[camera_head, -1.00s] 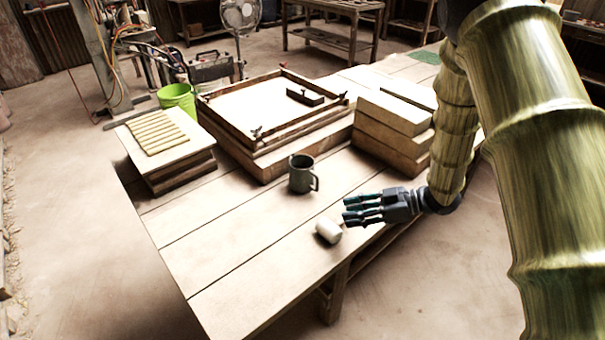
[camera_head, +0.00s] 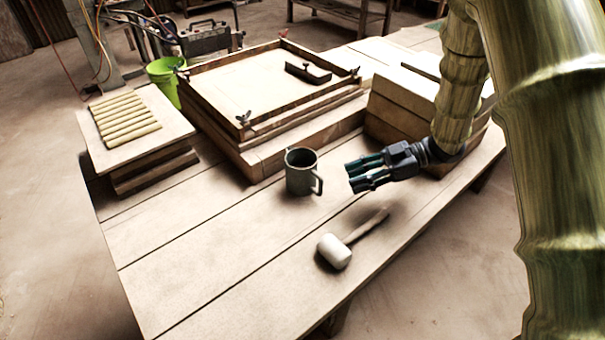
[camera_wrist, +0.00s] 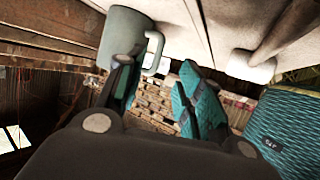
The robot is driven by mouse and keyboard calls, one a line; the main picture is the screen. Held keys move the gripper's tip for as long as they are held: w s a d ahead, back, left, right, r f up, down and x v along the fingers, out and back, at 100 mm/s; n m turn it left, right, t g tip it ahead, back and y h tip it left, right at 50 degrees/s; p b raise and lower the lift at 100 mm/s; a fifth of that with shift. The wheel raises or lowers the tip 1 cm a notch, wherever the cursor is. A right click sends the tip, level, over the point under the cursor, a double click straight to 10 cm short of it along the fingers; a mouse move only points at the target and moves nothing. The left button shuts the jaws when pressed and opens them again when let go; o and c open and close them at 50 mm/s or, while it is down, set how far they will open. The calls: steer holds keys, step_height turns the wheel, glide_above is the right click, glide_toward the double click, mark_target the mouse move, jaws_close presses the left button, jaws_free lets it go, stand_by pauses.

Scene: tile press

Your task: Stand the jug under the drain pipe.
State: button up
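The grey-green jug (camera_head: 298,178) stands upright on the plank table, its handle facing my gripper. My gripper (camera_head: 356,174) is to the right of the jug, a little above the table, with its teal-padded fingers pointing at it. The fingers are apart and nothing is between them. In the wrist view the jug (camera_wrist: 118,38) is at the upper left, partly behind one finger of my gripper (camera_wrist: 155,92). I cannot make out a drain pipe in these frames.
A white-headed mallet (camera_head: 335,251) lies in front of the jug. A wooden frame (camera_head: 215,118) on a thick base stands behind it. Stacked blocks (camera_head: 395,118) are behind my gripper, and a board with slats (camera_head: 160,118) is at left. The front left table is clear.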

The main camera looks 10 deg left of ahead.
mark_target(305, 176)
steer(key=a+f, duration=0.2)
steer(key=shift+w+a, duration=0.2)
steer(key=shift+a, duration=0.2)
steer(key=shift+s+a, duration=0.3)
steer(key=shift+a, duration=0.05)
steer(key=shift+x, duration=2.25)
steer(key=shift+f, duration=0.1)
jaws_close()
